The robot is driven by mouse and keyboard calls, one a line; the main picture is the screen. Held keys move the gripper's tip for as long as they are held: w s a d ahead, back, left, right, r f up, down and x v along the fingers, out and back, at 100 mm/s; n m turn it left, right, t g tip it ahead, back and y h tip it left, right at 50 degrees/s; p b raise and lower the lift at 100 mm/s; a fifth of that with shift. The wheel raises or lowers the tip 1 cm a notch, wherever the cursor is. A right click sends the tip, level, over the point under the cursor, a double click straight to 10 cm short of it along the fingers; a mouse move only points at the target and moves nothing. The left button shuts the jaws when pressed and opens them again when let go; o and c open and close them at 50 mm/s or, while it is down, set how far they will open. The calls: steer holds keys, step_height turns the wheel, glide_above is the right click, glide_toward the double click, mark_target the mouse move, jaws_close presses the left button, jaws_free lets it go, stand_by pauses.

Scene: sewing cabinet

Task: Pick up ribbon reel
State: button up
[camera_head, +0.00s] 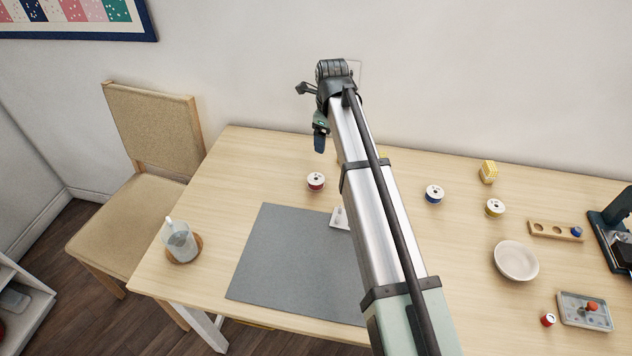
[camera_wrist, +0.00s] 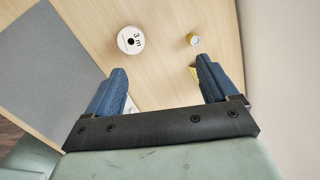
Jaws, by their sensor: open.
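Three ribbon reels with white tops show on the table in the head view: a red-edged reel (camera_head: 316,181) behind the grey mat, a blue-edged reel (camera_head: 434,194) right of my arm, and a yellow-edged reel (camera_head: 495,208) farther right. My gripper (camera_head: 320,138) is raised above the table's back part, apart from the reels. In the wrist view my gripper (camera_wrist: 160,67) is open and empty. A white-topped reel (camera_wrist: 131,40) marked "3 m" lies beyond the left fingertip; its edge colour is hard to tell there.
The grey mat (camera_head: 285,260) lies left of my arm, with a small white item (camera_head: 339,219) on its edge. A glass jug (camera_head: 180,242) stands at the left. A bowl (camera_head: 516,261), wooden holder (camera_head: 555,231), tray (camera_head: 585,322) and yellow block (camera_head: 488,172) are at the right. The wall is close behind.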

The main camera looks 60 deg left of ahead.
steer(key=s+f+m+h, duration=0.1)
steer(key=s+h, duration=0.1)
steer(key=s, duration=0.1)
steer(key=g, duration=0.1)
glide_above(317, 177)
steer(key=shift+m, duration=0.4)
steer(key=f, duration=0.9)
steer(key=shift+s+d, duration=0.2)
steer(key=shift+s, duration=0.05)
steer(key=shift+d+f, duration=0.2)
steer(key=shift+f, duration=2.35)
steer(key=c, duration=1.1)
steer(key=shift+r, duration=0.15)
